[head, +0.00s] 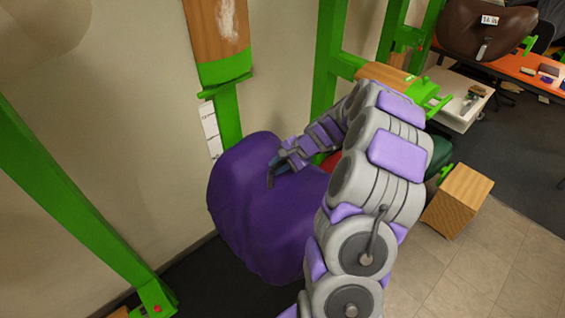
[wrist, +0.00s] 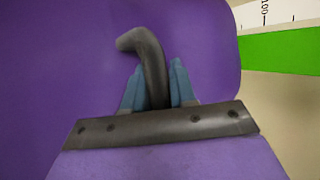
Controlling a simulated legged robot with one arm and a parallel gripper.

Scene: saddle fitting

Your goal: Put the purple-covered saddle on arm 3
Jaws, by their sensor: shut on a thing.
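The purple-covered saddle (head: 250,205) hangs in the middle of the head view, in front of the pale wall. My gripper (head: 283,165) is at its upper right side. In the wrist view the purple cover (wrist: 60,70) fills most of the picture. There my gripper (wrist: 160,85) has its blue fingers shut on a dark curved handle (wrist: 148,55) that stands out from the cover. A wooden-topped green arm (head: 222,40) is on the wall above the saddle. I cannot read an arm number. My arm hides part of the saddle's right side.
Green posts (head: 70,200) stand left and behind. Another wooden-topped arm (head: 385,75) and a wooden block end (head: 460,195) lie right of my arm. A brown saddle (head: 485,25) is at the back right, near an orange table (head: 520,68). Tiled floor (head: 480,270) is clear at lower right.

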